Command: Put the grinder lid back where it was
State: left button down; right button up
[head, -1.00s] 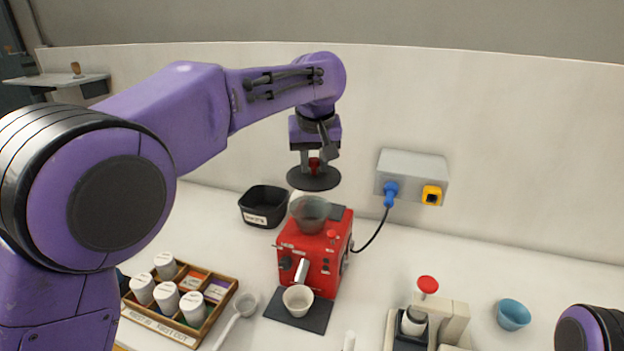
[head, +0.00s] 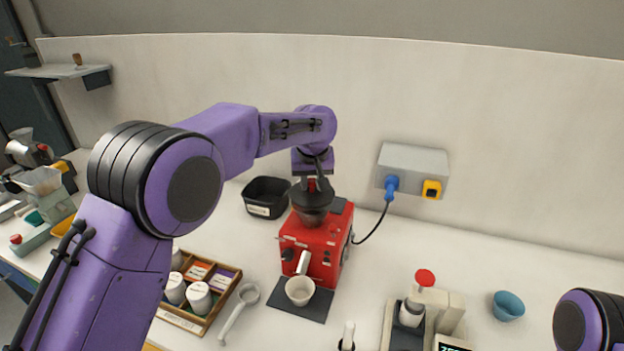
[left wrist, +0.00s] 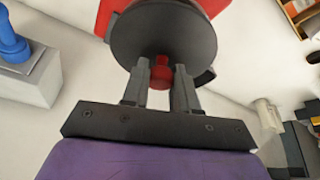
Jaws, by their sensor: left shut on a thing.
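The red grinder (head: 318,252) stands on the white counter with its dark hopper (head: 312,216) on top. My left gripper (head: 312,184) is over the hopper, pointing down. In the left wrist view my left gripper (left wrist: 161,72) is shut on the red knob of the dark round lid (left wrist: 165,38). In the head view the lid (head: 312,194) is at the hopper's mouth; I cannot tell if it rests on the rim or hangs just above it. My right gripper is out of view; only part of my right arm shows at the lower right.
A black bin (head: 266,197) stands behind the grinder to the left. A white cup (head: 300,290) sits on the dark mat in front. A wooden tray (head: 226,298) with white jars is at front left. A power box (head: 412,172) is on the wall, its cable running to the grinder.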

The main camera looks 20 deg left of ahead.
pick_arm(q)
jog(key=shift+f, duration=0.15)
jog(key=shift+f, duration=0.25)
jog(key=c, duration=0.9)
grip_release()
jog(key=shift+w, duration=0.1)
jog(key=shift+o, duration=0.2)
jog(key=shift+r, duration=0.35)
jog(key=b+v, duration=0.2)
jog(key=v, duration=1)
jog(key=shift+r, duration=0.25)
